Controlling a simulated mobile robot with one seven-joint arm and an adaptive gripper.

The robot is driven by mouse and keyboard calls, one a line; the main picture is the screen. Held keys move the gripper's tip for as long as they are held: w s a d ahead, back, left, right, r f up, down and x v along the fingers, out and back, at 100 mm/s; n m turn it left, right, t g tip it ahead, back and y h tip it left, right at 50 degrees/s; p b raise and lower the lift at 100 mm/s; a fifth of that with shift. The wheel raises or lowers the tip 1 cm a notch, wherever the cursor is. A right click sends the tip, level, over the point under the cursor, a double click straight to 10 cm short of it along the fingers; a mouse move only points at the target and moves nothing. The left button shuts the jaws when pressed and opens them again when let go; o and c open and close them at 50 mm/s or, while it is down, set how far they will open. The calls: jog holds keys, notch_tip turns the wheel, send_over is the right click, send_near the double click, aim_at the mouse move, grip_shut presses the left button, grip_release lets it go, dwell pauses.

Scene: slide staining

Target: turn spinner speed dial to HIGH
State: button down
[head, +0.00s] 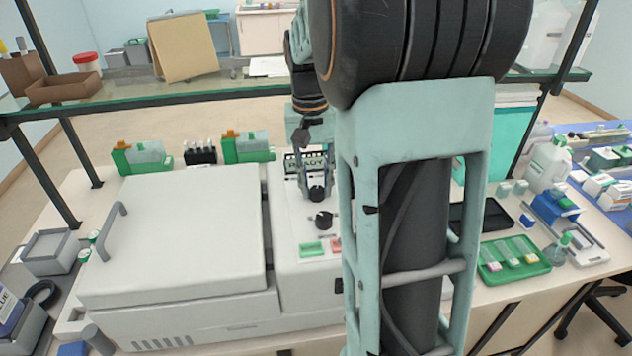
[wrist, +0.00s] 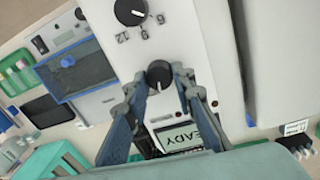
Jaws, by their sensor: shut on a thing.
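The spinner (head: 190,240) is a large white machine with a control panel on its right side. My gripper (head: 316,185) reaches down to the panel from above. Its fingers (wrist: 160,80) are shut on the black dial (wrist: 159,73) nearest the READY display (wrist: 182,138), one on each side. This dial has a white pointer line; its scale labels are hidden or too small to read. A second black dial (head: 323,219) is free, and in the wrist view (wrist: 130,11) it has the numbers 6, 9 and 12 beside it.
Green and red buttons (head: 312,248) lie below the dials. A glass shelf (head: 250,88) spans behind the machine. Green-and-white boxes (head: 246,147) stand behind it. A green slide tray (head: 513,258) and a dark tablet (head: 482,216) lie on the bench to the right.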

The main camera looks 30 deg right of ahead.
aim_at(315, 187)
jog(key=shift+m+p, duration=0.3)
jog(key=shift+m, duration=1.9)
jog(key=shift+d, duration=0.1)
jog(key=c, duration=1.6)
grip_release()
jog(key=shift+r, duration=0.1)
jog(key=r, duration=1.2)
jog(key=shift+w+a, duration=0.25)
jog(key=shift+d+f, duration=0.1)
